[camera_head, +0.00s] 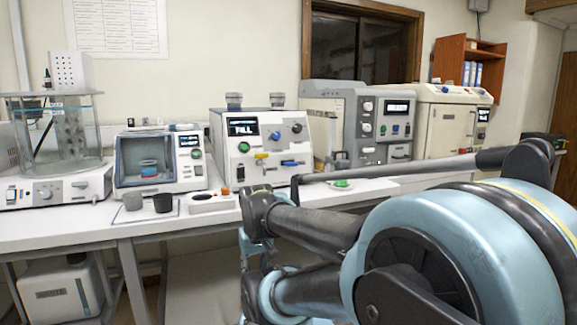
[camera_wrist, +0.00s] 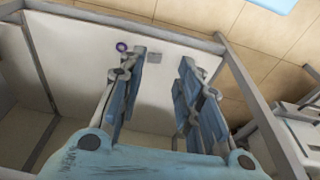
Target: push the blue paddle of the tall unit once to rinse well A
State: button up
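A white unit (camera_head: 262,145) with a small screen reading "FILL" stands mid-bench in the head view. On its front are a blue paddle (camera_head: 290,163), a yellow paddle (camera_head: 261,156), a green button and a dark knob. Two grey cylindrical parts stand on its top; I cannot tell which is well A. My gripper (camera_wrist: 165,60) is open and empty in the wrist view, with both blue-padded fingers apart. It points down toward a pale panel and the floor, away from the paddle.
A grey unit (camera_head: 371,121) and a cream unit (camera_head: 447,120) stand to the right. A small white unit (camera_head: 159,157), dark cup (camera_head: 163,203) and glass bath (camera_head: 59,140) are to the left. Metal frame bars (camera_wrist: 242,80) surround my gripper closely in the wrist view.

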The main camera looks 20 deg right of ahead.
grip_shut()
dwell(1.0)
